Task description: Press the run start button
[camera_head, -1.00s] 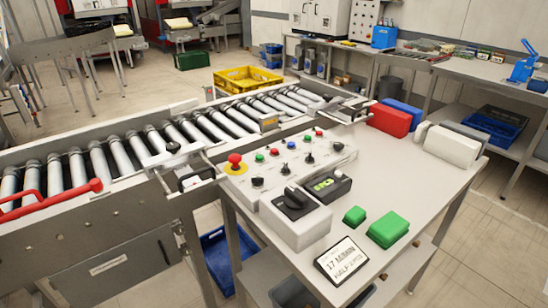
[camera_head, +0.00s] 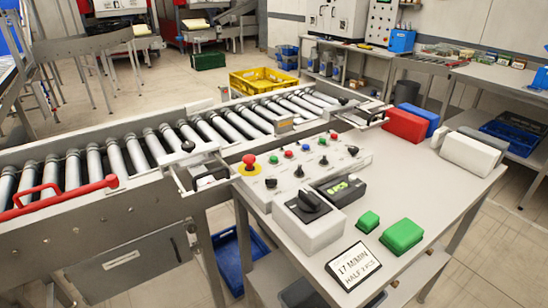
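A light grey control panel (camera_head: 308,171) lies on the table beside the roller conveyor. A red mushroom button (camera_head: 249,160) on a yellow disc is at the panel's left end. Any labels are too small to read, so I cannot tell which one is run start. Neither of my grippers is in view.
The roller conveyor (camera_head: 112,160) runs behind the panel. A grey box with a black rotary knob (camera_head: 310,201) and a green-lit display (camera_head: 338,188) stand in front.

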